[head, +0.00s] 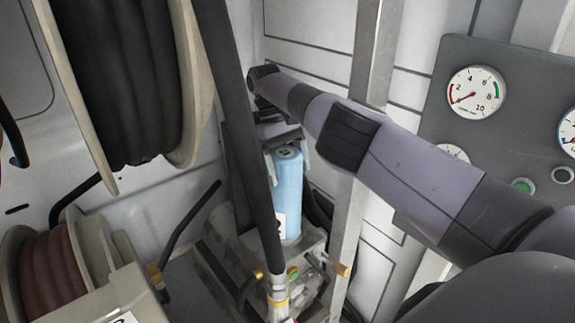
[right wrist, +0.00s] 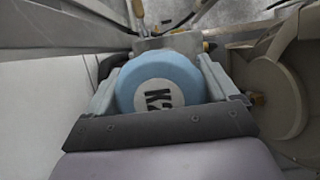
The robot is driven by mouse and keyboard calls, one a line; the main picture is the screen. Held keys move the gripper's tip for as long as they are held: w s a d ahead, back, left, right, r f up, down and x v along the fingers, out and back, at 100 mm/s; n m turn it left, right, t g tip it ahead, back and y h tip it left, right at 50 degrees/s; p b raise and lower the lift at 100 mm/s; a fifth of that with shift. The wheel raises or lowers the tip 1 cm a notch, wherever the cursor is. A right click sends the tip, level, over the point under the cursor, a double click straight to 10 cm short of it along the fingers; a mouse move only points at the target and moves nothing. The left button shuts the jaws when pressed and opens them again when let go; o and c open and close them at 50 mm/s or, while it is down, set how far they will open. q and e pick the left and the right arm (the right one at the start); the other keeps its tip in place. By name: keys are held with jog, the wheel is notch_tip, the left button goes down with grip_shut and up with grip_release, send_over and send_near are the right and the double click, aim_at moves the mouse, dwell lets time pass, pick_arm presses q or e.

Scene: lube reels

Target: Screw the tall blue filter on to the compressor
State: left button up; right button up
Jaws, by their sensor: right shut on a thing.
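The tall blue filter (head: 287,195) stands upright over the grey compressor (head: 309,262) in the head view. Its lower end meets the compressor's top in the picture; I cannot tell whether it is seated or threaded. My right gripper (head: 286,150) comes from above and is shut on the filter's upper part. In the right wrist view the filter's round blue end (right wrist: 160,82), with a white patch and dark "K2" lettering, sits between both fingers. A dark hose covers part of the filter's left side. My left gripper is not in view.
A thick dark hose (head: 243,130) runs down just left of the filter. A metal post (head: 352,180) stands close on the right. Hose reels (head: 190,80) fill the left side. A gauge panel (head: 500,130) is at the right. Little free room surrounds the filter.

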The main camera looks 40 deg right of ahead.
aim_at(289, 156)
jog(key=o, duration=1.6)
jog(key=shift+f, duration=0.1)
jog(key=shift+r, duration=2.55)
